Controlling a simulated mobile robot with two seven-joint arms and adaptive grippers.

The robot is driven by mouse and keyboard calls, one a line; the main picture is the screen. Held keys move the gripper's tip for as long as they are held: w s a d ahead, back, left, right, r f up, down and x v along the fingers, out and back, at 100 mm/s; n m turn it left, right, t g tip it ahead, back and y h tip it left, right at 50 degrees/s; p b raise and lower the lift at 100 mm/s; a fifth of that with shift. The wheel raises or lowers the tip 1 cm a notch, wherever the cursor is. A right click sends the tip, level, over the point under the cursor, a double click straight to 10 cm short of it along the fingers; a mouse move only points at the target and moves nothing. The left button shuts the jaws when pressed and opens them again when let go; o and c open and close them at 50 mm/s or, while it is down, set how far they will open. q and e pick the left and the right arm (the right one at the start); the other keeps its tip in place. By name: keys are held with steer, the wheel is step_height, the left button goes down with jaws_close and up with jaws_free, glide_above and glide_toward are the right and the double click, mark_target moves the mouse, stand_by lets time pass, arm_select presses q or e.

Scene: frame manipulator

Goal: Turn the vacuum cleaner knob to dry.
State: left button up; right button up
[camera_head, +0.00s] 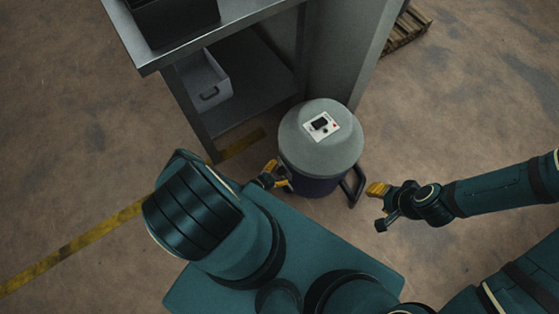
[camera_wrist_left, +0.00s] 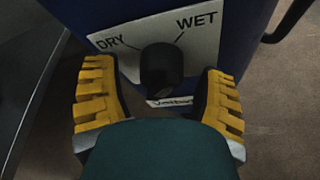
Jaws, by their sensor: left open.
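The vacuum cleaner (camera_head: 306,150) has a round grey lid and a dark blue body and stands on the floor. In the left wrist view its white plate (camera_wrist_left: 212,38) reads DRY at left and WET at right. The black knob (camera_wrist_left: 161,68) sits between and below these words; which way it points is hard to tell. My left gripper (camera_wrist_left: 160,108) is open, with its yellow-padded fingers either side of the knob and apart from it. In the head view my left gripper (camera_head: 274,178) is beside the vacuum's front left, partly hidden by my arm. My right gripper (camera_head: 380,207) is open and empty, right of the vacuum.
A grey metal workbench (camera_head: 247,17) with a dark bin on top and a grey box (camera_head: 205,85) on its shelf stands behind left. A grey pillar (camera_head: 345,45) is behind the vacuum. A dark tube handle (camera_head: 353,187) projects at right.

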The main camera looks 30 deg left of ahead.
arm_select(q)
steer(key=shift+c, duration=0.2)
steer(key=c, duration=1.1)
steer(key=shift+c, duration=0.2)
steer(key=shift+n+g+h, duration=0.5)
steer(key=shift+n+h, duration=0.1)
steer(key=shift+n, duration=0.4)
steer(key=shift+d+n+h, duration=0.1)
steer(key=shift+n+h, duration=0.7)
steer(key=shift+n, duration=0.5)
